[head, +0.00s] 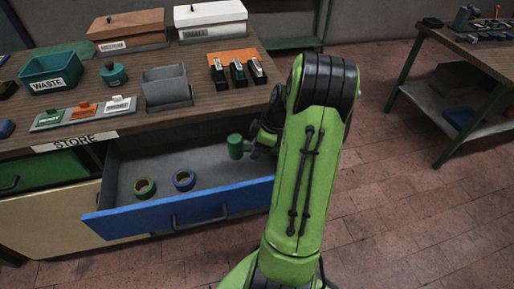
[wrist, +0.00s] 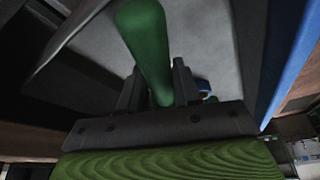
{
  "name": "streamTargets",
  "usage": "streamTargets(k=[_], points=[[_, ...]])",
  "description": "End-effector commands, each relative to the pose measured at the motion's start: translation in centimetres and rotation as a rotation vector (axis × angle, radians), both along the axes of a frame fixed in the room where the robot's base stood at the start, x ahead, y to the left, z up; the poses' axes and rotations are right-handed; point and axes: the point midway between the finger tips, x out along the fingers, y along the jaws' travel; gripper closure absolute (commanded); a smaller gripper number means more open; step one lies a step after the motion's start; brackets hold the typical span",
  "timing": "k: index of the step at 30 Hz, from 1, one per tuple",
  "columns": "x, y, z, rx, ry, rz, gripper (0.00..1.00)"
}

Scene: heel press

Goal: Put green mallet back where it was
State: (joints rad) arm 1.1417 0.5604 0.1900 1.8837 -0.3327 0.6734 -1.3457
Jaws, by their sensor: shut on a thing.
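The green mallet (head: 236,146) is inside the open drawer, near its right end. In the wrist view a smooth green rod of the mallet (wrist: 146,45) passes between the dark fingers. My gripper (head: 259,144) is shut on it, seen from the side and partly hidden behind my arm. The fingers also show in the wrist view (wrist: 160,92). The drawer (head: 190,208) has a blue front and a grey inside, and is pulled out under the worktop. I cannot tell whether the mallet touches the drawer floor.
A green tape roll (head: 144,187) and a blue tape roll (head: 184,180) lie in the drawer's left half. Above, the worktop holds a grey bin (head: 166,88), a teal WASTE tray (head: 52,75) and several staplers (head: 237,72). The drawer middle is clear.

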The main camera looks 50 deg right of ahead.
Motion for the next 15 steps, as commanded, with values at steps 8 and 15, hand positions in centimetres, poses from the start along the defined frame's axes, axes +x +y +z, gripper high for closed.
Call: streamTargets(k=[8, 15], points=[[0.01, 0.02, -0.54, 0.001, -0.001, 0.0, 0.66], [0.01, 0.02, -0.51, 0.0, 0.0, 0.0, 0.42]])
